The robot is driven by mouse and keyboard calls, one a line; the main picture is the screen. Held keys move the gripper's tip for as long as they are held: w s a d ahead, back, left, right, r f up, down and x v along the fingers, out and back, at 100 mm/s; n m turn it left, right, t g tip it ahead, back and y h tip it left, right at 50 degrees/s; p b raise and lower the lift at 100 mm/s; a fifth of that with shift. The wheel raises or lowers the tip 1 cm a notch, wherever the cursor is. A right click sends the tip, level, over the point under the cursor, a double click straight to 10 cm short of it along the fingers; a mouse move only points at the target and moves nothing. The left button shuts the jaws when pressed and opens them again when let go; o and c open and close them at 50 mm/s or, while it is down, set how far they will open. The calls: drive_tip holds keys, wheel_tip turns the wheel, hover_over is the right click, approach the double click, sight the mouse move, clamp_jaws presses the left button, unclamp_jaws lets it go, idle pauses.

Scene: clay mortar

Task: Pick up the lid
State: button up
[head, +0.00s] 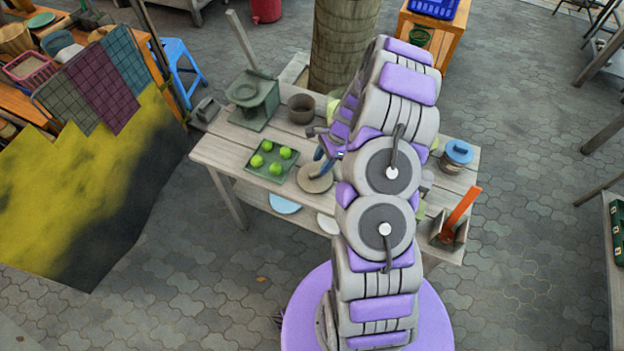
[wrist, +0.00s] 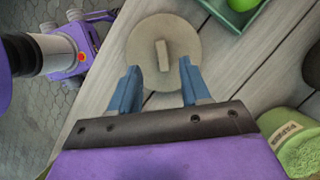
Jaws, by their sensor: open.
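The lid (wrist: 183,44) is a round, beige disc with a raised bar handle (wrist: 163,56) across its middle. It lies flat on the wooden table, and it also shows in the head view (head: 314,181), just right of the green tray. My gripper (wrist: 158,80) is open and empty in the wrist view, its two blue fingers apart. The fingertips overlap the lid's near edge in the picture, one on each side of the handle. The handle stands just beyond the fingertips. In the head view my arm hides part of the table, and the gripper (head: 322,160) shows only partly.
A green tray (head: 251,172) with several green fruits lies left of the lid. A dark clay pot (head: 301,109) stands behind, and a green cup-like container (wrist: 290,140) is at the wrist view's lower right. A blue-lidded jar (head: 457,154) stands at the table's right.

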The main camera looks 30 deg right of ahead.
sight(316, 173)
drive_tip(key=shift+d+f, duration=0.4)
drive_tip(key=shift+d, duration=0.2)
wheel_tip(316, 173, down, 2)
drive_tip(key=shift+w+d+b, duration=0.1)
drive_tip(key=shift+b, duration=0.35)
drive_tip(key=a+f, duration=0.2)
drive_tip(key=shift+w+a+f+b, duration=0.1)
drive_tip(key=shift+a+f+b, duration=0.1)
drive_tip(key=shift+f+b, duration=0.2)
drive_tip(key=shift+a+r, duration=0.1)
drive_tip(key=shift+a, duration=0.1)
drive_tip(key=shift+d, duration=0.7)
drive_tip(key=c, duration=0.5)
drive_tip(key=shift+a, duration=0.15)
drive_tip(key=c, duration=0.3)
drive_tip(key=shift+a, duration=0.3)
clamp_jaws()
